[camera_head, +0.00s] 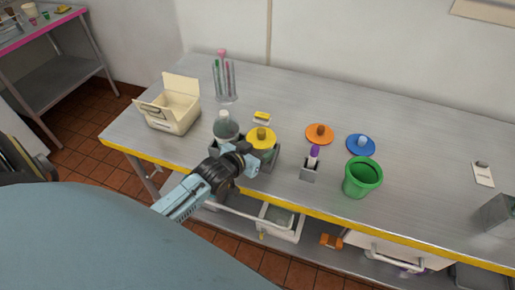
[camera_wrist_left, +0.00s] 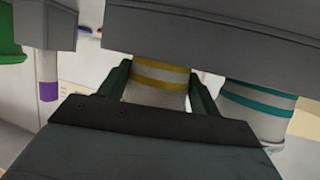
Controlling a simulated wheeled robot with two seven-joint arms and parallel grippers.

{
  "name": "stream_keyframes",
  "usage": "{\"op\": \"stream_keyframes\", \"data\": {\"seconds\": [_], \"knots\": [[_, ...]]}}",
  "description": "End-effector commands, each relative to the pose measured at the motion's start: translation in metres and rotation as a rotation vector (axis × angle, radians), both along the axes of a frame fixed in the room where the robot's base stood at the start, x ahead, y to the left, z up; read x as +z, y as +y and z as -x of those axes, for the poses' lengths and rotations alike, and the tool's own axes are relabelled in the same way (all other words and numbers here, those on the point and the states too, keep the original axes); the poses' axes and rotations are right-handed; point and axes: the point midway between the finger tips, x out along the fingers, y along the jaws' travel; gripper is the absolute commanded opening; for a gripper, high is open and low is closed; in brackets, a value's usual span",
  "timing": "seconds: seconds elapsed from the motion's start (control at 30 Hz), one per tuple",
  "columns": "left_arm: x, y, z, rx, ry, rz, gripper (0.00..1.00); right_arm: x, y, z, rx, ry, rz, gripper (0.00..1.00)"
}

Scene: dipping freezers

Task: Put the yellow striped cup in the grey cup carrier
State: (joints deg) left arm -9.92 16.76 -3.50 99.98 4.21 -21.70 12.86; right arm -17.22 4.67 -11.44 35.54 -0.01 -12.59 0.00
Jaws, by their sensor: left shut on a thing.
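The yellow striped cup (camera_wrist_left: 158,82) is pale with two yellow bands and shows between the two dark fingers of my left gripper (camera_wrist_left: 160,92) in the left wrist view, which is upside down. The gripper is shut on it. The cup's other end is hidden behind the wall of the grey cup carrier (camera_wrist_left: 215,22), and it appears to stand inside. A teal striped cup (camera_wrist_left: 258,103) is beside it in the carrier. In the head view, my left gripper (camera_head: 258,158) covers most of the carrier (camera_head: 274,155), and the held cup cannot be made out. My right gripper is not in view.
A grey pen holder (camera_head: 310,174) and green bucket (camera_head: 363,178) stand to the right. Yellow (camera_head: 261,139), orange (camera_head: 319,133) and blue (camera_head: 361,145) discs are behind. A dark white-topped container (camera_head: 226,126) and cream box (camera_head: 172,107) are left.

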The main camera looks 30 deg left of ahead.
Motion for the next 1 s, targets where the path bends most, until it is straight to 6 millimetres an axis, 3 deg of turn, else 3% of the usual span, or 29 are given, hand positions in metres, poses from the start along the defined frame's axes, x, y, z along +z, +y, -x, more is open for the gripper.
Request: {"op": "stream_keyframes", "data": {"seconds": [0.23, 0.27, 0.4, 0.77, 1.0], "knots": [[-0.003, 0.000, 0.000, 0.000, -0.001, 0.000, 0.39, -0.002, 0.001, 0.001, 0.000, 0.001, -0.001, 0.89], [-0.003, 0.000, 0.000, 0.000, 0.000, 0.000, 0.67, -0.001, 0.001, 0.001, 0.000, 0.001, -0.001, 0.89], [-0.003, 0.000, 0.000, 0.000, 0.000, 0.000, 0.85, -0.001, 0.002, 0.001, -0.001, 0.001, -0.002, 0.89], [0.002, 0.000, 0.001, 0.000, -0.001, 0.000, 0.85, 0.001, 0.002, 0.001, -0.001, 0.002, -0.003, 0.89], [0.015, 0.001, 0.036, 0.000, 0.002, 0.001, 0.85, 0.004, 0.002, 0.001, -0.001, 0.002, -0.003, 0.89]]}}
